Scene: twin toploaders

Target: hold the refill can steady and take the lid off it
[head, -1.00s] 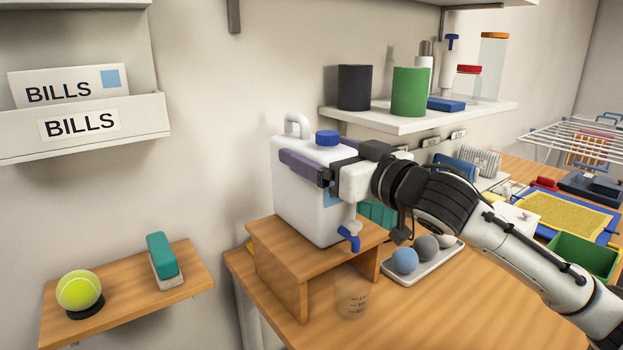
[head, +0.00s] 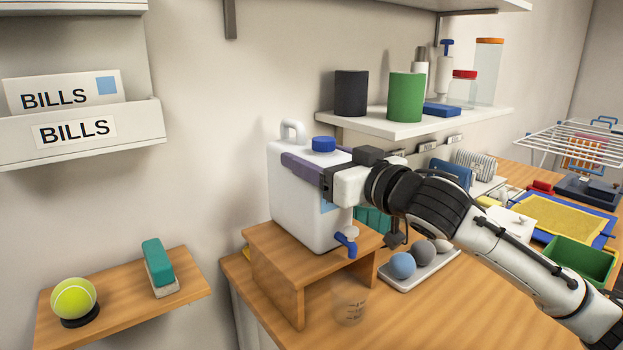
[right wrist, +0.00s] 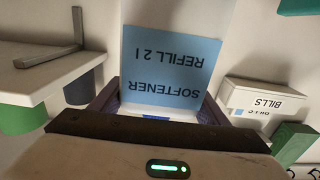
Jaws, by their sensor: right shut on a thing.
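The refill can (head: 298,208) is a white jug with a loop handle and a blue tap (head: 346,243). It stands upright on a wooden stand (head: 268,270). Its blue lid (head: 324,144) sits on top of the can. My right gripper (head: 308,158) is shut around the upper part of the can, below the lid, with a purple finger along the near side. In the right wrist view, the can's blue label (right wrist: 172,62) reads "SOFTENER REFILL 2 l" upside down, between the two fingers. My left gripper is not in view.
A clear measuring cup (head: 349,302) stands below the tap. A tray (head: 432,262) with several balls is to the right. A wall shelf (head: 425,124) with dark and green cylinders is behind. A small shelf (head: 115,305) holds a tennis ball and a green-topped block. Space above the lid is clear.

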